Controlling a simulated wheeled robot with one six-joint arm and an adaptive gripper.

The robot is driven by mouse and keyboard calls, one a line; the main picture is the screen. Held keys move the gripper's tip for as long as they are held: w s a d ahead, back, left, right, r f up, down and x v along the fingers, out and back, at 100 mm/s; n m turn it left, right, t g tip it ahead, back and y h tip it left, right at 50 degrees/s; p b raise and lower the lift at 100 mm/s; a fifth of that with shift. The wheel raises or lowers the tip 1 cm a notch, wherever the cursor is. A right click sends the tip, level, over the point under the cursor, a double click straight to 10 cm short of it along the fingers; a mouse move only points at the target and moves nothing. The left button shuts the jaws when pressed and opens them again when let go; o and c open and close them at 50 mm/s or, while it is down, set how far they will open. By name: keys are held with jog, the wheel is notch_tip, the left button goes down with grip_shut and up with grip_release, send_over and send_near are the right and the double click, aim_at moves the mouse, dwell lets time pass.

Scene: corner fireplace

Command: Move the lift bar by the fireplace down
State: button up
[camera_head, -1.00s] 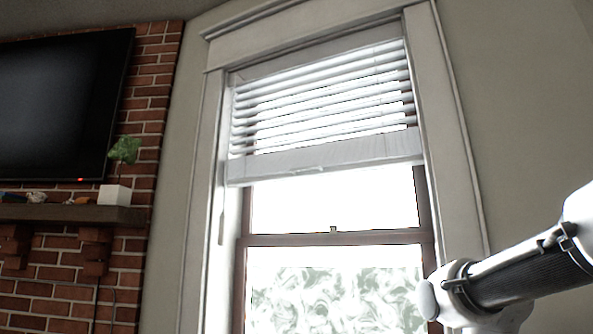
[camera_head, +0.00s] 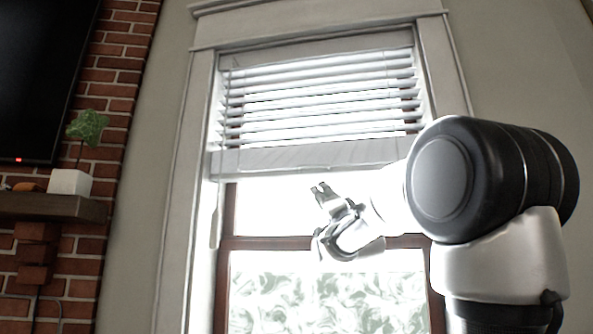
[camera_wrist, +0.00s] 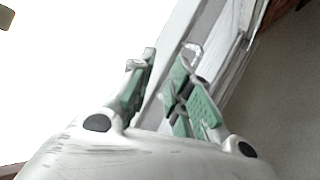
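The lift bar (camera_head: 270,160) is the broad pale rail along the bottom of the white blind (camera_head: 315,95), in the upper part of the window. A small tab shows on its lower edge in the head view. My gripper (camera_head: 320,187) is in front of the bright window, just below the bar in the picture. In the wrist view my gripper (camera_wrist: 166,62) has its two green-padded fingers apart, with a pale diagonal strip behind them and a small bent handle (camera_wrist: 193,48) by the right fingertip. Nothing is seen held. Contact with the bar cannot be told.
The window frame (camera_head: 190,170) stands around the blind. At the left are a brick wall (camera_head: 118,80), a dark screen (camera_head: 35,70), and a mantel shelf (camera_head: 50,206) with a potted plant (camera_head: 87,128). The wall right of the window is bare.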

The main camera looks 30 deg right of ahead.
aim_at(315, 166)
jog(key=shift+m+t+y, duration=0.6)
jog(key=shift+t, duration=0.3)
jog(key=r, duration=0.3)
jog(key=w+r, duration=0.1)
jog(key=r, duration=0.2)
jog(key=w+a+r, duration=0.1)
jog(key=r, duration=0.2)
jog(key=shift+w, duration=0.15)
grip_shut()
